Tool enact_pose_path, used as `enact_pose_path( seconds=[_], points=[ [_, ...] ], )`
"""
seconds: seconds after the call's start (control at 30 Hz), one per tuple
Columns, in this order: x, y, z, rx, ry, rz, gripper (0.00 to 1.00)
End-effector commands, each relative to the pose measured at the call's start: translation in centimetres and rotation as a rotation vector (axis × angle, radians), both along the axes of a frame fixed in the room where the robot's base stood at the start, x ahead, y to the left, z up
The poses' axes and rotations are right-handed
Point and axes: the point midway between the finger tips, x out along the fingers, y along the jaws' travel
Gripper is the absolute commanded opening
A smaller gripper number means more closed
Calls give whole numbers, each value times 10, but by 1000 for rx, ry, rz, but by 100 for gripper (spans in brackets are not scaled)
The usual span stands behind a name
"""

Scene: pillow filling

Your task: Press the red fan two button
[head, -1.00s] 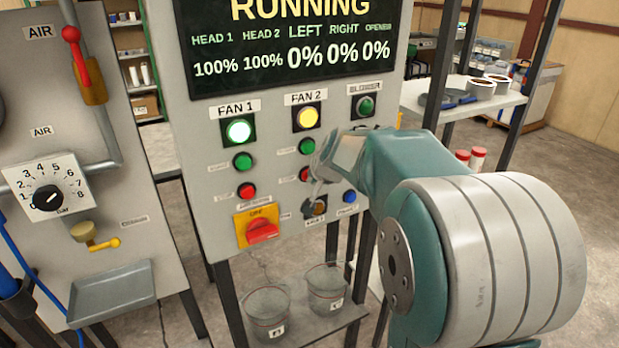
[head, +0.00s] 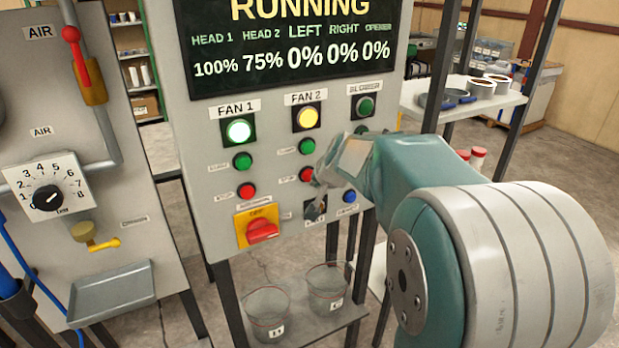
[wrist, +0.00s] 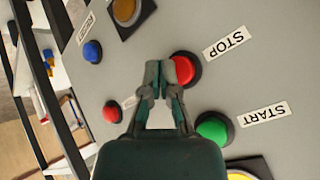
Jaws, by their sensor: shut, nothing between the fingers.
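The red fan two stop button (head: 305,174) is on the grey control panel (head: 285,185), below a green start button (head: 307,146) and the lit yellow FAN 2 lamp (head: 308,117). In the wrist view, the red button (wrist: 188,69) sits beside its STOP label, with the green START button (wrist: 212,129) lower right. My gripper (wrist: 164,71) is shut and empty. Its tips are at the left edge of the red button, partly overlapping it in the picture; I cannot tell whether they touch it. In the head view, my gripper (head: 320,178) is just right of the button.
Fan one's red button (head: 247,191) and a red-yellow switch (head: 262,230) are to the left. A blue button (head: 349,196) and a dark selector (head: 315,210) are below. Another red button (wrist: 112,111) is near the fingers in the wrist view. Clear buckets (head: 327,290) stand beneath.

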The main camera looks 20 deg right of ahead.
Motion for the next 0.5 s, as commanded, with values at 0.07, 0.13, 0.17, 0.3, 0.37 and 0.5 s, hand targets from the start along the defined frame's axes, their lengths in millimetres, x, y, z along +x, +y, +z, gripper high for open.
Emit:
enact_pose_path(
  seconds=[0.07,0.13,0.17,0.3,0.37,0.5],
  points=[
    [0,0,0,0,0,0,0],
    [0,0,0,0,0,0,0],
    [0,0,0,0,0,0,0],
    [-7,0,1,0,-2,-2,0],
    [-12,-1,1,0,-1,-1,0],
    [-24,-1,1,0,-1,-1,0]
  ],
)
